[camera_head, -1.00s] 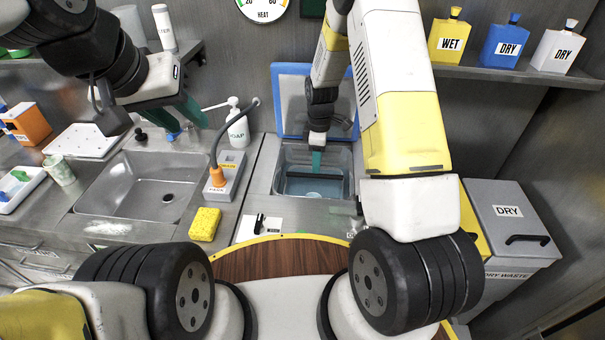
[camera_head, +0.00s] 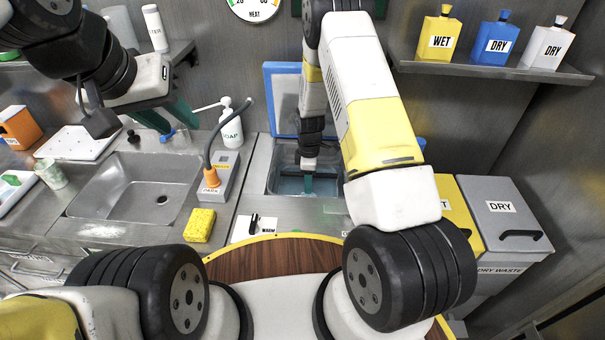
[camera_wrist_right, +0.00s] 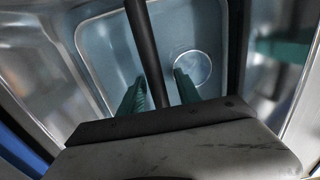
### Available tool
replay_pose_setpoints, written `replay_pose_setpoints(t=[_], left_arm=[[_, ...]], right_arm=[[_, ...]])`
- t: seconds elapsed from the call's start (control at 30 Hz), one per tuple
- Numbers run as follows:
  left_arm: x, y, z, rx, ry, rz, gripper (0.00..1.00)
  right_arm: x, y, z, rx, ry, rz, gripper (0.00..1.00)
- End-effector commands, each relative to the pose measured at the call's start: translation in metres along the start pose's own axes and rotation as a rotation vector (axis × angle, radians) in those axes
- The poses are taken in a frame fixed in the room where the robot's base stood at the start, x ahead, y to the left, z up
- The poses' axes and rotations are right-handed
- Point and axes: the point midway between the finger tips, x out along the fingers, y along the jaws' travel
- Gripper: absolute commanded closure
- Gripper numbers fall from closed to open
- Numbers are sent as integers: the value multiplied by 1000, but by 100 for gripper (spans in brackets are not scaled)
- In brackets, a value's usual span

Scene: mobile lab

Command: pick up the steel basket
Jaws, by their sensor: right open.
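The steel basket appears to be down in the open bath (camera_head: 272,180), largely hidden by my right arm in the head view. In the right wrist view, a dark bar (camera_wrist_right: 143,40) that looks like its handle runs between the green fingers of my right gripper (camera_wrist_right: 160,95). The fingers are open on either side of the bar. Steel walls with a rounded rim lie below; I cannot tell basket from bath there. In the head view my right gripper (camera_head: 308,184) points down into the bath. My left gripper (camera_head: 170,119) is open and empty above the back of the sink.
The bath's blue-edged lid (camera_head: 283,95) stands raised behind it. A sink (camera_head: 120,190), a soap bottle (camera_head: 231,128), a control box with a hose (camera_head: 222,175) and a yellow sponge (camera_head: 200,225) are to the left. Waste bins (camera_head: 500,207) stand right.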

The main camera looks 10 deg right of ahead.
Motion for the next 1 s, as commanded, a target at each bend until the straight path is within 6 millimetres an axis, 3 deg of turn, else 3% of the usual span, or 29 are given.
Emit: replay_pose_setpoints(t=[0.03, 0.23, 1.0], left_arm=[[0, 0, 0, 0, 0, 0, 64], [0, 0, 0, 0, 0, 0, 64], [0, 0, 0, 0, 0, 0, 64]], right_arm=[[0, 0, 0, 0, 0, 0, 62], [0, 0, 0, 0, 0, 0, 100], [-1, 0, 0, 1, 0, 0, 100]])
